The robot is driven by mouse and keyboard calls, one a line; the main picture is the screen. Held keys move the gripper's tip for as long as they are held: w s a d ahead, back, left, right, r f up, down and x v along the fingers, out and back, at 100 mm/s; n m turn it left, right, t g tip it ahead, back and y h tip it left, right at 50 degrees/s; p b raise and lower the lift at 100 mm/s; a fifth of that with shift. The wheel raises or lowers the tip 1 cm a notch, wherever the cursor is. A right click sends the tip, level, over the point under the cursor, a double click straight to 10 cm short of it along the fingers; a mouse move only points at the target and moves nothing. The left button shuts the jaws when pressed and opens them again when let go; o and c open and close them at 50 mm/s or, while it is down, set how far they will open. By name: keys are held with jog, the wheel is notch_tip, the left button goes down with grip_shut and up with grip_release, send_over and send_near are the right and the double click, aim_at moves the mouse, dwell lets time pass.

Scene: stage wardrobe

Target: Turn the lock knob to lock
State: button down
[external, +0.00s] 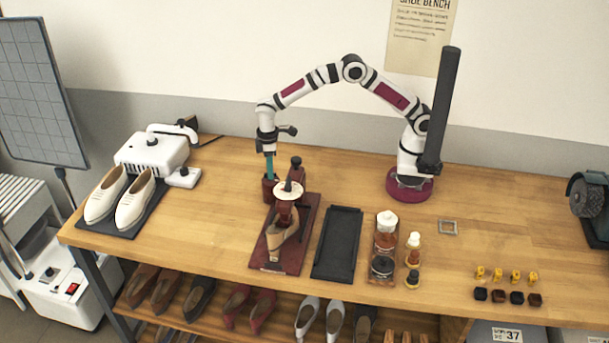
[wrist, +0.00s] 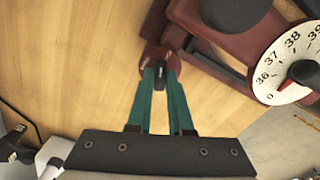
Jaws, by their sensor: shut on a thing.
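A dark red shoe-stretching device (external: 303,222) stands on the bench with a tan shoe (external: 283,240) on it. Its white size dial (external: 280,192) faces up and also shows in the wrist view (wrist: 287,88), numbered, with a red and dark pointer knob at its centre. The lock knob (wrist: 161,76), a small black piece on a dark red round base, is at the device's back left. My gripper (external: 268,178) points down there. Its teal fingers (wrist: 160,80) are shut on the lock knob, one on each side. The knob's lock marking cannot be read.
A black tray (external: 338,243) and a holder with bottles (external: 385,245) stand right of the device. A white machine (external: 152,152) and a pair of cream shoes (external: 121,198) are at the left. The bench behind the device is clear.

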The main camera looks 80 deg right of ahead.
jog(key=shift+m, duration=2.2)
jog(key=c, duration=0.8)
grip_release()
notch_tip(320, 180, up, 16)
jog(key=shift+f, duration=0.1)
